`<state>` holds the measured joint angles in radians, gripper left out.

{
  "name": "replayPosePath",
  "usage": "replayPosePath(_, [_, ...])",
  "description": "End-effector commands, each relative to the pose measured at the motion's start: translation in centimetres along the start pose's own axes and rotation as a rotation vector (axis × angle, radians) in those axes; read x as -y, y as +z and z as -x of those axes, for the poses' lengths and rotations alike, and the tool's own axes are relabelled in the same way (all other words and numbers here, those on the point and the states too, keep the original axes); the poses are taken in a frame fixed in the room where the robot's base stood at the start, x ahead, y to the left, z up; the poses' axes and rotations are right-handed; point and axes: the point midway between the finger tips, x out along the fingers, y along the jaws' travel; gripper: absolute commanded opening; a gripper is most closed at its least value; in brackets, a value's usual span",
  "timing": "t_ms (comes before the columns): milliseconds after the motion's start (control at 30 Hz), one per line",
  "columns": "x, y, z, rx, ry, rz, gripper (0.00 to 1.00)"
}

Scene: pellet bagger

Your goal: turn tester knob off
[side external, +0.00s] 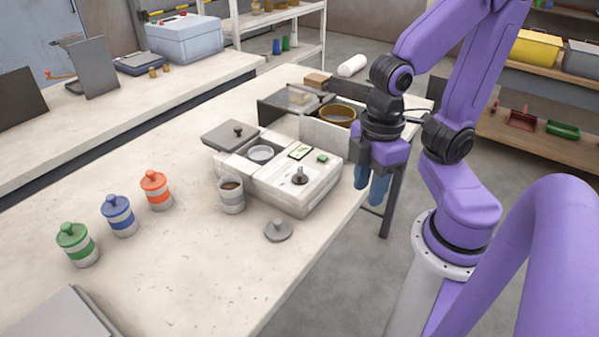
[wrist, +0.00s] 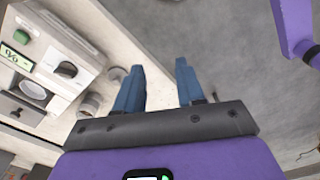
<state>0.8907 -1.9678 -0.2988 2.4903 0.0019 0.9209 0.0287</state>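The tester is a pale grey box (side external: 318,196) on the table, with a dark knob (side external: 299,176) on its sloped front panel. A small display (side external: 300,152) and a green button (side external: 322,157) sit behind the knob. In the wrist view, the knob (wrist: 66,70) is at the left, with the display (wrist: 15,58) and green button (wrist: 21,37) beside it. My gripper (side external: 370,190) has blue fingers and hangs right of the tester, beyond the table edge. In the wrist view, the fingers (wrist: 161,85) are apart with nothing between them, clear of the knob. The knob's exact setting is unclear.
An open grey cup (side external: 232,197) and a loose grey lid (side external: 278,230) stand beside the tester. Green (side external: 77,245), blue (side external: 119,216) and orange (side external: 156,190) lidded jars stand at left. A brown bowl (side external: 338,115) is behind. Free floor lies under my gripper.

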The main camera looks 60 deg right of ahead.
Motion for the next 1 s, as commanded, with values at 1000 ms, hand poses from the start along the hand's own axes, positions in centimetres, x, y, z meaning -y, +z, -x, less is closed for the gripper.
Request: replayPosePath(1000, [-21.3,-3.8,6.6,0.015,0.031,-2.032,0.38])
